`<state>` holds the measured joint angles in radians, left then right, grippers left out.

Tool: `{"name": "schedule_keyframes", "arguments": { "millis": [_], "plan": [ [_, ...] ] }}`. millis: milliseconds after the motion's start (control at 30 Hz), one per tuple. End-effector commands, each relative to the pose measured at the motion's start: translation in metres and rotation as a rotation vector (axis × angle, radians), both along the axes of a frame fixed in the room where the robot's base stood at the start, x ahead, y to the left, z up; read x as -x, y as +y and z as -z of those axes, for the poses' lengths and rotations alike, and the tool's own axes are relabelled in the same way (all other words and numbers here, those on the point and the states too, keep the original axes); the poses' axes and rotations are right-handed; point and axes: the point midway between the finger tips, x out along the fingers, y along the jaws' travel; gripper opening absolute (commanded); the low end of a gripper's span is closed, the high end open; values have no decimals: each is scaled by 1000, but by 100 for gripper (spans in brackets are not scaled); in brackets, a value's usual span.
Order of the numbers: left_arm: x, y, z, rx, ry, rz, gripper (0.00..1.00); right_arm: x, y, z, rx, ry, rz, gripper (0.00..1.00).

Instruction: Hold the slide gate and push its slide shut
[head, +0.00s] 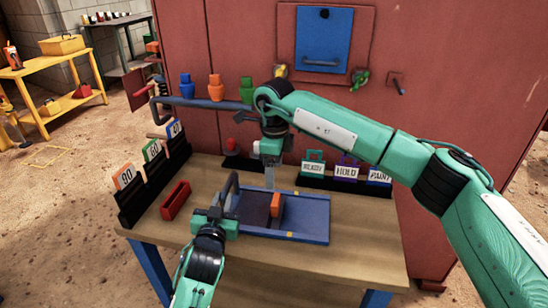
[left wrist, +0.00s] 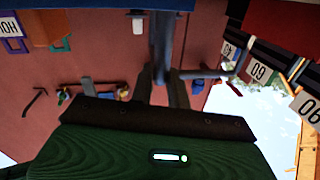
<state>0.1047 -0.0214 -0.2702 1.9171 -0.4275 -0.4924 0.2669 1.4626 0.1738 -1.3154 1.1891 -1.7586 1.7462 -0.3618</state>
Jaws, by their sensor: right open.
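The slide gate is a flat blue frame (head: 310,217) on the wooden table, with a dark slide plate (head: 257,207) and an upright orange tab (head: 277,205). A dark grey arched handle (head: 233,183) stands at its left end and also shows in the left wrist view (left wrist: 160,35). My left gripper (head: 226,215) is at this handle, its fingers (left wrist: 163,90) on either side of it and seemingly closed on it. My right gripper (head: 270,180) is open, pointing down just above and slightly left of the orange tab. The contact under it is hard to see.
A red tray (head: 175,200) and a black rack of numbered cards (head: 155,170) lie left of the gate. Labelled tags (head: 346,172) stand in a rack behind it on the right. The table's right front (head: 370,250) is clear.

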Motion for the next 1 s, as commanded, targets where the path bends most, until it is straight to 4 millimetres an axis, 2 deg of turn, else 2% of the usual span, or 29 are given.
{"name": "schedule_keyframes", "arguments": {
  "millis": [33, 100, 133, 400, 533, 667, 1000],
  "plan": [
    [0, 1, 0, -1, 0, -2, 25, 0, 0, 0, 0, 0, 0, 76],
    [0, 1, 0, -1, 0, -2, 39, 0, 0, 0, 0, 0, 0, 76],
    [0, 1, 0, -1, 0, -1, 43, 0, 0, 0, 0, 0, 0, 76],
    [0, 0, 0, 0, 0, 0, 43, 0, 0, 0, 0, 0, 0, 76],
    [7, 0, 1, 1, 1, 0, 43, 0, 0, 0, 0, 0, 0, 76],
    [24, 2, 1, 1, 2, 0, 43, 0, 0, 0, 0, 0, 0, 76],
    [85, 7, 1, 1, 2, -1, 43, 0, 0, 0, 0, 0, 0, 76]
  ]
}}
